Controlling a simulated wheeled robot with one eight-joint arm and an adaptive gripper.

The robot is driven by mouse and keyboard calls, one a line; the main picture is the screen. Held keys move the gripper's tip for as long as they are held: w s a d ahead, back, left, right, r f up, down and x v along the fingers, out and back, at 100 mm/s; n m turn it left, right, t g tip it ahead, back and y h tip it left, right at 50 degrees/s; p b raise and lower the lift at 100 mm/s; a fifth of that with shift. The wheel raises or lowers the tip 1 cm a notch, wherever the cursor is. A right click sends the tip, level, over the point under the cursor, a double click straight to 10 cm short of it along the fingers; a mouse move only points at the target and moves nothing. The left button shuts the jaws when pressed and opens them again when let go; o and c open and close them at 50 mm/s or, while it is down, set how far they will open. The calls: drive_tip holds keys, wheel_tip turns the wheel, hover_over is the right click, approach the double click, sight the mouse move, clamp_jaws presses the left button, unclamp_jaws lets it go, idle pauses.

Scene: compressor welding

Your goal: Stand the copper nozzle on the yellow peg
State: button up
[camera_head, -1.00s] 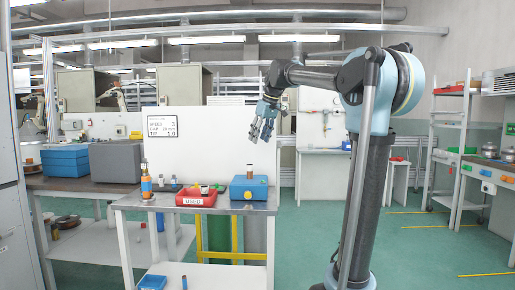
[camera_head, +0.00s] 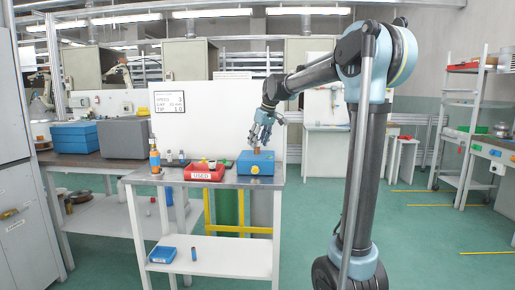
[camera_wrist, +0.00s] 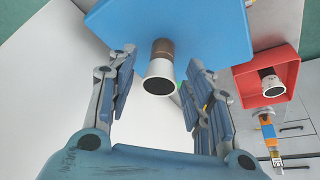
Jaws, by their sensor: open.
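A nozzle-like piece (camera_wrist: 159,75) stands on the blue box (camera_wrist: 200,25) in the wrist view. It has a brown, copper-like band toward the box and a pale flared end with a dark opening toward the camera. In the head view its brown part (camera_head: 257,151) shows on top of the blue box (camera_head: 262,168). My gripper (camera_wrist: 160,62) is open, with one finger on each side of the piece; I cannot tell whether they touch it. In the head view my gripper (camera_head: 261,136) is just above the box. I cannot make out a yellow peg.
A red bin (camera_head: 204,175) marked USED is left of the blue box; the wrist view shows a similar piece (camera_wrist: 270,82) inside it. An orange and blue upright tool (camera_head: 155,158) stands at the table's left edge. A white board (camera_head: 215,118) rises behind the table.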

drive_tip(key=shift+x, duration=1.35)
clamp_jaws()
drive_tip(key=c, duration=1)
unclamp_jaws()
clamp_jaws()
drive_tip(key=shift+o, duration=0.4)
unclamp_jaws()
clamp_jaws()
